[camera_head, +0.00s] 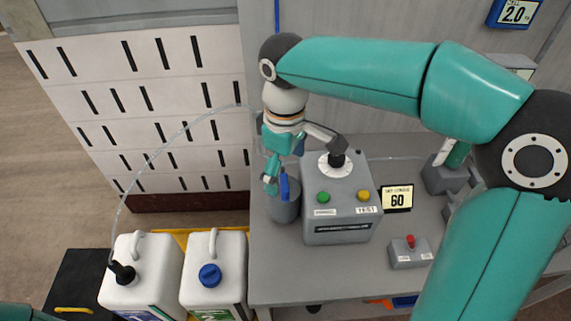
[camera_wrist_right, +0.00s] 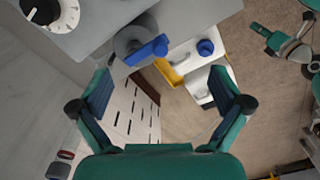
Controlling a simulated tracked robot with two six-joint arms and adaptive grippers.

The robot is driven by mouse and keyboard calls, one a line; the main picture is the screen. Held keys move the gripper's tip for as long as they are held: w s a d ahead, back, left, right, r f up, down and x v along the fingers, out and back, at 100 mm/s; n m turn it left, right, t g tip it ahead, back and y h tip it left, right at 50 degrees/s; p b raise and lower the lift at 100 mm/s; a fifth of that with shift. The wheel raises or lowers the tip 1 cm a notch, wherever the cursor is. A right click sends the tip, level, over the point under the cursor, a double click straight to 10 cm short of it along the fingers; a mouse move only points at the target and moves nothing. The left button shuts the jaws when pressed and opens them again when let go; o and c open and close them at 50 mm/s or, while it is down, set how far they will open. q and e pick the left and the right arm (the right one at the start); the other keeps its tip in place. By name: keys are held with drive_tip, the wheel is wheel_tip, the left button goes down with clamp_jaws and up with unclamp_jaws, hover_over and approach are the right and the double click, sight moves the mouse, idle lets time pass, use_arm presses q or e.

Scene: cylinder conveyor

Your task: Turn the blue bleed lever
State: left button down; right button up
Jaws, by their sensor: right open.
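The blue bleed lever (camera_head: 285,187) sits on a grey round cylinder (camera_head: 284,210) at the left side of the grey control box. In the right wrist view the lever (camera_wrist_right: 146,50) lies ahead of the gripper, left of centre between the spread fingers. My right gripper (camera_head: 301,163) is open and empty, above and close to the lever; the head view does not settle whether a finger touches it. Its two fingers also show in the wrist view (camera_wrist_right: 163,85), apart from the lever. Part of my left arm (camera_head: 14,312) shows at the bottom left corner; its gripper appears small in the wrist view (camera_wrist_right: 287,42).
The control box (camera_head: 337,229) carries a white dial, a green button and a yellow button. A yellow display reading 60 (camera_head: 397,198) and a red-button box (camera_head: 411,252) stand to its right. White jugs (camera_head: 141,290) (camera_head: 214,285) stand left; a clear hose arcs from one.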

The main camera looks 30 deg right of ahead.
sight(285, 189)
drive_tip(key=shift+f+b, duration=2.05)
drive_tip(key=shift+f, duration=1.15)
drive_tip(key=shift+s, duration=0.1)
clamp_jaws()
drive_tip(key=c, duration=1.7)
unclamp_jaws()
drive_tip(key=shift+a, duration=0.1)
drive_tip(key=shift+c, duration=0.4)
